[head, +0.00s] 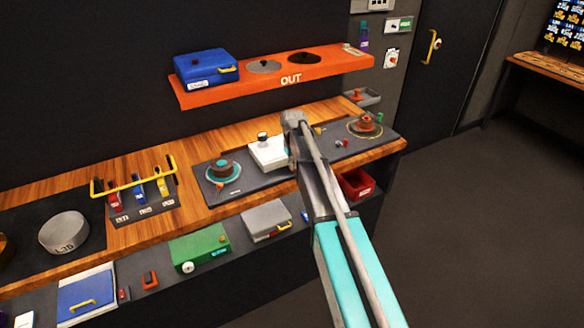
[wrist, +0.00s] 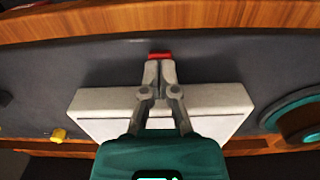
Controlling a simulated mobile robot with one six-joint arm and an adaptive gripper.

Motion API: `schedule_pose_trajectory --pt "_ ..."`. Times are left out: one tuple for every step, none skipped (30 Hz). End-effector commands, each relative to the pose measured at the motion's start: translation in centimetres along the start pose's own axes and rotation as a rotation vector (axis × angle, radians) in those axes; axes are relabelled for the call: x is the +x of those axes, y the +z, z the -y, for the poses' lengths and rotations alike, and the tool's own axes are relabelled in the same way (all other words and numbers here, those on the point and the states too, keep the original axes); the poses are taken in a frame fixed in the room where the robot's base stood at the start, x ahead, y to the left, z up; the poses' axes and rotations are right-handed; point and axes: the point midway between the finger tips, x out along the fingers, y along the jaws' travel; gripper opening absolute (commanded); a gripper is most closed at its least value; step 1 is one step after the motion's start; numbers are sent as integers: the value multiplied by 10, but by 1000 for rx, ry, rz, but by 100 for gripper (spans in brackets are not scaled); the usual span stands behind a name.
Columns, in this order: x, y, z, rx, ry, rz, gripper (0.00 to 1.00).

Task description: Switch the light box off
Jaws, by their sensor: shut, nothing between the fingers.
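The light box appears to be the white box (head: 267,155) on the dark panel of the wooden counter, left of my arm in the head view. A small black-topped part stands on or behind it. In the wrist view the white box (wrist: 215,97) lies beneath my gripper (wrist: 159,70). My gripper is shut and empty, its fingertips together over the box's edge. A small red part (wrist: 160,55), possibly the switch, shows just beyond the tips. Contact between them cannot be told. My arm hides the fingertips in the head view.
A teal dial (head: 222,171) is left of the box and an orange-brown dial (head: 365,124) is right. An orange shelf (head: 330,66) with a blue case (head: 207,66) hangs above. A red bin (head: 356,185) is below the counter. The floor at right is clear.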

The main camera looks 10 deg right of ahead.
Motion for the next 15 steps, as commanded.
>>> schedule_pose_trajectory --pt "-2 0 0 0 0 0 0" --pt "-3 0 0 0 0 0 0" --pt "-5 0 0 0 0 0 0" --pt "-6 0 0 0 0 0 0" --pt "-8 0 0 0 0 0 0" --pt "-11 0 0 0 0 0 0" --pt "-12 0 0 0 0 0 0" --pt "-14 0 0 0 0 0 0" --pt "-17 0 0 0 0 0 0" --pt "-18 0 0 0 0 0 0" --pt "-20 0 0 0 0 0 0" --pt "-22 0 0 0 0 0 0" --pt "-24 0 0 0 0 0 0" --pt "-26 0 0 0 0 0 0" --pt "-28 0 0 0 0 0 0"
